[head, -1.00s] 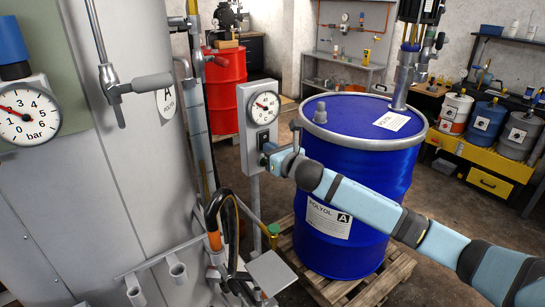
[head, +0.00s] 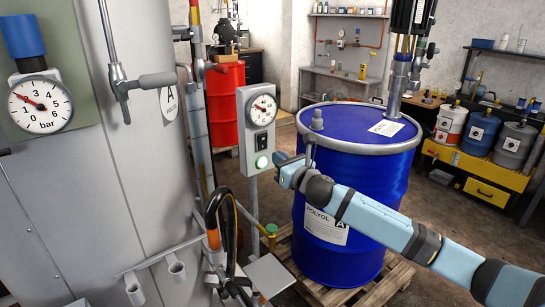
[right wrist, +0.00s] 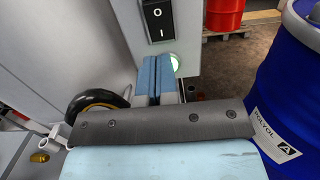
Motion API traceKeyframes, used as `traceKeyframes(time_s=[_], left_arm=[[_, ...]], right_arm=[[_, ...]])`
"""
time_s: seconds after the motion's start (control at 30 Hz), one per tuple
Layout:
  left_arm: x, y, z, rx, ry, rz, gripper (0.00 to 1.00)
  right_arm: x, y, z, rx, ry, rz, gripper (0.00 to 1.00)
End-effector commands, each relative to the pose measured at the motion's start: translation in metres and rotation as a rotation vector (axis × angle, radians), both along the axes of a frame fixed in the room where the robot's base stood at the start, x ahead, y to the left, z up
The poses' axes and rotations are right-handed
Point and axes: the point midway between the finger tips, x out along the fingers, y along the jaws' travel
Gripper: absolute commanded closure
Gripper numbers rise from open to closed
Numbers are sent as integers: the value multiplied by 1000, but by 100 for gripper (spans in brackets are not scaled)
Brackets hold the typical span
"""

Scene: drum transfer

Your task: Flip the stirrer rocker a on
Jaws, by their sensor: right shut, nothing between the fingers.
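The black stirrer rocker (head: 261,142) is on the front of the grey control box, below its round dial (head: 263,108). It shows larger at the top of the right wrist view (right wrist: 158,20), with white marks on its face; its tilt is hard to tell. A pale green lamp (head: 262,162) glows just below the rocker and is partly hidden behind my fingers in the wrist view (right wrist: 174,62). My right gripper (head: 279,160) is shut and empty, a little right of the lamp and lower than the rocker. Its blue fingers (right wrist: 156,64) point toward the box. My left gripper is out of view.
A large grey tank (head: 90,200) and black hose (head: 212,205) are on the left. A red drum (head: 225,105) stands behind the box.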

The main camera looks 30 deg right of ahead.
Motion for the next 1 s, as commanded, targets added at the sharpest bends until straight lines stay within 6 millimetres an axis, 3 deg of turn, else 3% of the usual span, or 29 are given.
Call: traceKeyframes(time_s=[0.03,0.2,0.4,1.0], left_arm=[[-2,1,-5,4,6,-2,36],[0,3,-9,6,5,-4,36],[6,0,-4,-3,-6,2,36],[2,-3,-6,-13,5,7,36]], right_arm=[[-15,-2,-5,-6,2,2,100],[-52,-7,-9,-4,5,1,100],[-78,-10,-11,-3,4,2,100],[-85,-11,-10,-1,2,1,100]])
